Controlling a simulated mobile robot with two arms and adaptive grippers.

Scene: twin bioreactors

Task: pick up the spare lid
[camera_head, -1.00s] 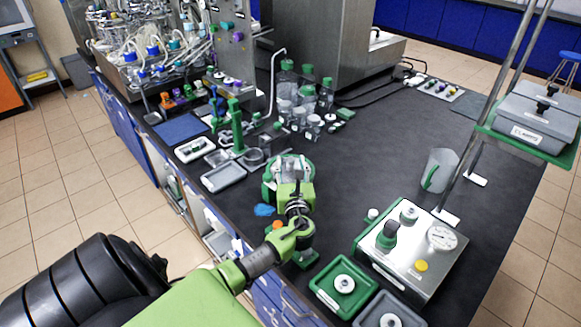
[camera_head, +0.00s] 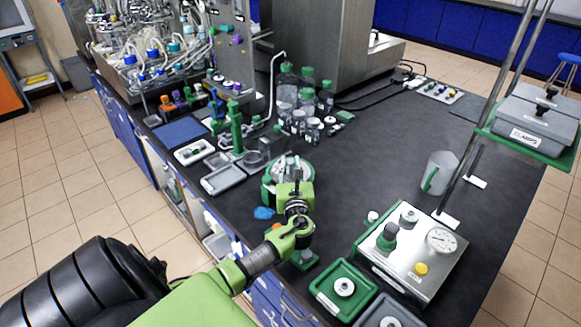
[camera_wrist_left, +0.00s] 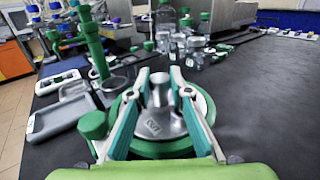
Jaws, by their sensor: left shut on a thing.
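My left gripper (camera_wrist_left: 159,99) has its two fingers on either side of a silver, tapered round piece (camera_wrist_left: 160,122) with a small label, and is shut on it. This piece looks like the knob of a lid. It is in the middle of a round green-rimmed thing (camera_wrist_left: 201,103), which I take for the spare lid. In the head view the green-rimmed thing (camera_head: 270,188) is near the bench's front edge, partly hidden by my left gripper (camera_head: 293,182). I cannot tell whether it touches the bench. My right gripper is in neither view.
Grey trays (camera_head: 224,181) and a green stand (camera_head: 236,130) are to the left. Several green-capped bottles (camera_head: 307,88) stand behind. A metal box with a gauge (camera_head: 411,250) and a green tray (camera_head: 320,288) are to the right. The dark bench (camera_head: 375,160) is clear between bottles and jug (camera_head: 438,172).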

